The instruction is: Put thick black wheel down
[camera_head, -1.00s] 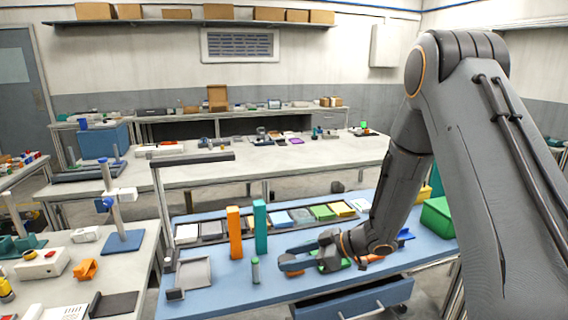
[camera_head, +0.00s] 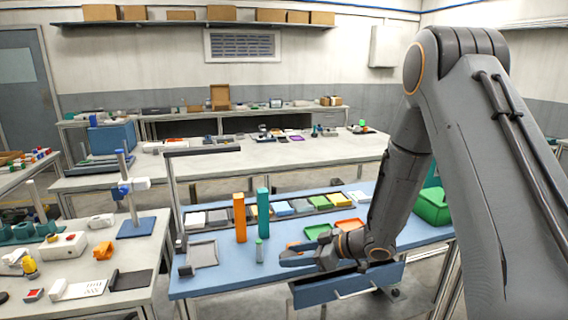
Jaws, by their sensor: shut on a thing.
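My gripper (camera_head: 290,257) is low over the front of the blue-topped workbench (camera_head: 225,283), at the end of my dark grey arm. Its bluish-grey fingers point left. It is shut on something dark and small. I take this to be the thick black wheel, but its outline cannot be made out against the dark gripper. I cannot tell whether it touches the bench.
A grey tray (camera_head: 203,254) lies farther left. A blue drawer (camera_head: 345,287) juts out below. Green bin (camera_head: 432,207) at right.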

